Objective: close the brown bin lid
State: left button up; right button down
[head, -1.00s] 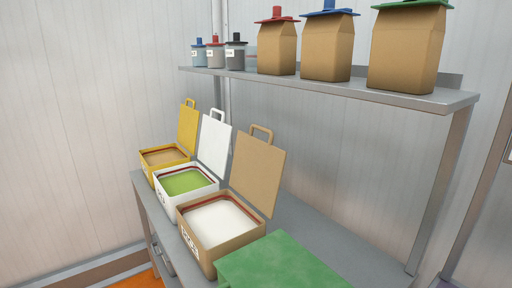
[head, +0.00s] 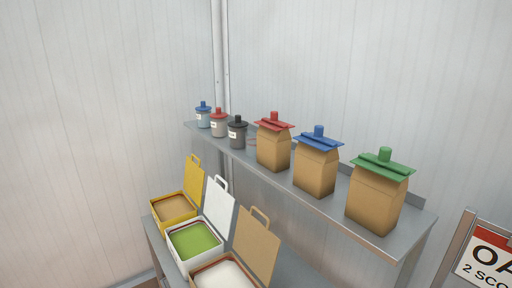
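The brown bin (head: 202,274) stands on the lower counter, cut off by the bottom edge of the head view, with white contents inside. Its brown lid (head: 256,248) stands open and upright at the back, with a loop handle on top. Neither of my grippers shows in the head view.
A white bin (head: 178,251) with green contents and a yellow bin (head: 163,222) with tan contents stand left of it, lids open. The shelf (head: 401,242) above holds brown bags with red, blue and green tops, and several small jars. A sign (head: 484,262) is at right.

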aim_at(254, 241)
jog(key=i+j+u, duration=0.45)
jog(key=i+j, duration=0.4)
jog(key=j, duration=0.1)
